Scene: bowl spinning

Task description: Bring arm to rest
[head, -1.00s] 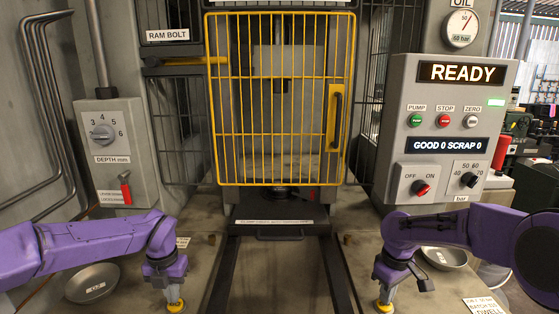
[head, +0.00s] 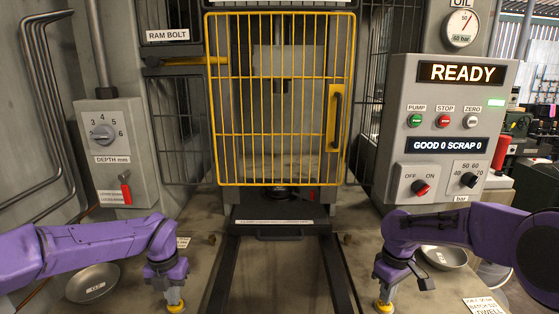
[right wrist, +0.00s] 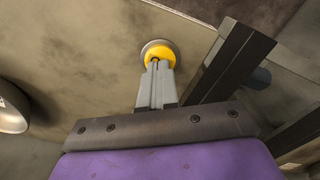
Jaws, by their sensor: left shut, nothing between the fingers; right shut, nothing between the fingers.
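My right gripper (head: 383,306) is at the lower right, also pointing down, shut and empty. I cannot tell whether either tip touches the bench.
A metal bowl (head: 93,283) lies left of my left gripper; another bowl (head: 444,258) lies behind my right arm. The yellow cage door (head: 280,135) is closed in front of the press. A control panel (head: 450,130) reading READY stands right, a depth dial box (head: 112,150) left. Dark rails run down the middle.

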